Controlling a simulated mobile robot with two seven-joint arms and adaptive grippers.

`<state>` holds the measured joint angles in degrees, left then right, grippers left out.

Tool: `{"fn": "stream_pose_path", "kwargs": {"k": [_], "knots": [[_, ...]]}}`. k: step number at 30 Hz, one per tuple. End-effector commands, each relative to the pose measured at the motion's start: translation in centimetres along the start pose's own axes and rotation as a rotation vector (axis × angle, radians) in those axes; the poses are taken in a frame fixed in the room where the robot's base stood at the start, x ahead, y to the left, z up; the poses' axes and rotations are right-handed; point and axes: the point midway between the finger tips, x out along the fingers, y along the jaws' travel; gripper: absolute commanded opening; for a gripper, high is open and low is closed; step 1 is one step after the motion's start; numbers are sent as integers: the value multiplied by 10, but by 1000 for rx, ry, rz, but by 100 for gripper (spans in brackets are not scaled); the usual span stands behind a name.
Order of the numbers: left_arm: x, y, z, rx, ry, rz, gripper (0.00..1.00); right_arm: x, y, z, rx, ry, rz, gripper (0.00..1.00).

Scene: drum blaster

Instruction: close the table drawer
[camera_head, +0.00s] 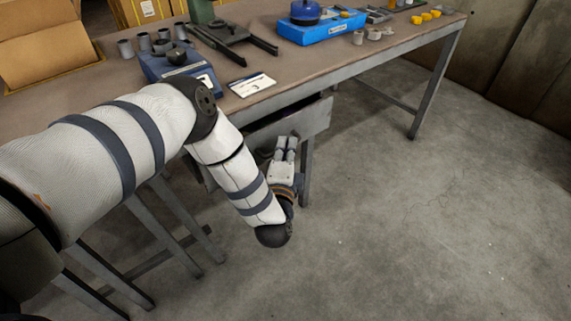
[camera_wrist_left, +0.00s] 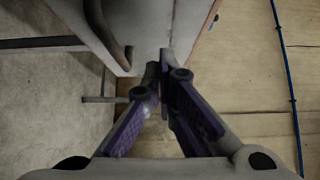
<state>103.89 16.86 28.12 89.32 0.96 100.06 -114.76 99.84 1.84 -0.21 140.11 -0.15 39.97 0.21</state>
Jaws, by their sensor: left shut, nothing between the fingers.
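The table drawer (camera_head: 312,119) is a grey metal drawer under the front edge of the workbench (camera_head: 330,62). It juts out past the tabletop, so it stands open. In the left wrist view, a grey panel that looks like the drawer front (camera_wrist_left: 150,22) fills the upper middle, with a curved handle (camera_wrist_left: 98,20) at its left. My left gripper (camera_head: 287,142) is shut and empty, in front of the drawer face. Its fingertips (camera_wrist_left: 165,66) converge close to the panel; I cannot tell whether they touch it. My forearm hides part of the drawer. My right gripper is not in view.
On the tabletop are a blue box (camera_head: 322,30), a blue device (camera_head: 172,68), grey cups (camera_head: 126,48) and a white card (camera_head: 252,84). A table leg (camera_head: 435,85) stands at the right. The concrete floor (camera_head: 430,230) at right is clear.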

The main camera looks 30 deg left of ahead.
Motion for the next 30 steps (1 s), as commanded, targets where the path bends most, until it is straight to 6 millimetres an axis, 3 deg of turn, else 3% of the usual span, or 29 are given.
{"fn": "stream_pose_path", "kwargs": {"k": [3, 7, 20, 30], "knots": [[13, 0, 17, 1, -4, -1, 0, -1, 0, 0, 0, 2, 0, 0], [22, 0, 25, 1, -2, 0, 0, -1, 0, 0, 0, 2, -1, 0], [26, 0, 29, 1, 1, 1, 0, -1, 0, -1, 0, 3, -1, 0], [58, -1, 60, 1, 0, -1, 0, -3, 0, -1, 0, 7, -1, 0]]}}
